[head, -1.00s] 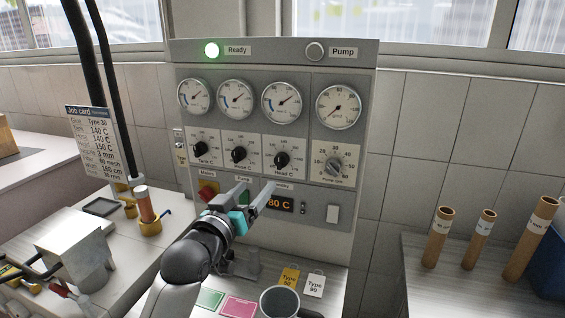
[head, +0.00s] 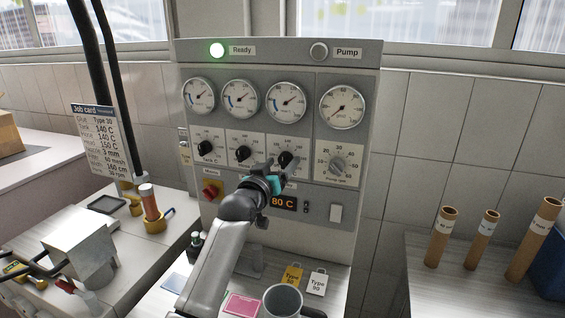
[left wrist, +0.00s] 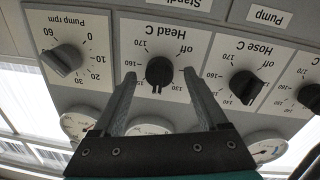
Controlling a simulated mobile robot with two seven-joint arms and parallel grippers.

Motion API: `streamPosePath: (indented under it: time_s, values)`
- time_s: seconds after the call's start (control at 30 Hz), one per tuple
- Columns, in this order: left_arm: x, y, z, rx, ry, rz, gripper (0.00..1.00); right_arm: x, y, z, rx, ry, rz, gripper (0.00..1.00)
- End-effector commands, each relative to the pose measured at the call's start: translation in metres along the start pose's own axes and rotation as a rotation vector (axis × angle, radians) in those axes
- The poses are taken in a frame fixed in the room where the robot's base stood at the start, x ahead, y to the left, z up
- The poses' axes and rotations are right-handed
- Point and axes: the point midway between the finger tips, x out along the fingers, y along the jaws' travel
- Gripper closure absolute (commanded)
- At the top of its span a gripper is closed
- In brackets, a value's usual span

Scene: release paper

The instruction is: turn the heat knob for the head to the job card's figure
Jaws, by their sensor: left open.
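The black Head C knob (head: 286,160) is the third heat knob on the grey panel; it also shows in the left wrist view (left wrist: 160,71), upside down. There its marked end points to the bottom of the picture, near the 130 side; some dial figures are hidden by a finger. My left gripper (head: 278,170) is in front of this knob. In the wrist view its open fingers (left wrist: 159,78) stand on either side of the knob; I cannot tell whether they touch it. The job card (head: 97,135) reads Head 150 C. My right gripper is not in view.
The Tank knob (head: 205,148) and Hose knob (head: 242,153) are to the left, the Pump rpm knob (head: 338,164) to the right. Gauges (head: 285,102) are above. A mug (head: 283,300) stands on the bench.

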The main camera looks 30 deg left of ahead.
Motion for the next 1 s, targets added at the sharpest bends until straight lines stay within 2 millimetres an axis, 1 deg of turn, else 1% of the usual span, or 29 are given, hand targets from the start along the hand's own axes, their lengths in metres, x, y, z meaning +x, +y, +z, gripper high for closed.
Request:
streamPosePath:
  time_s: [0.1,0.2,0.5,0.57,1.0]
  values:
    - [0.0078,0.0002,-0.0004,0.0,0.0,0.001,0.24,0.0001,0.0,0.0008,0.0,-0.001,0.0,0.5]
    - [0.011,0.0,0.0,0.0,0.0,0.0,0.24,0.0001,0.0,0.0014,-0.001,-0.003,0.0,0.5]
    - [0.0121,0.0001,-0.0002,0.0,0.0,0.0,0.24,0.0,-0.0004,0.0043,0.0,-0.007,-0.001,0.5]
    - [0.0121,0.0,-0.0002,0.0,0.0,0.0,0.3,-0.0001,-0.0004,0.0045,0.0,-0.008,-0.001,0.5]
    - [0.0119,0.0001,0.0001,0.0,0.0,0.0,0.79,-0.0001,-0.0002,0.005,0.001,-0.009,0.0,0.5]
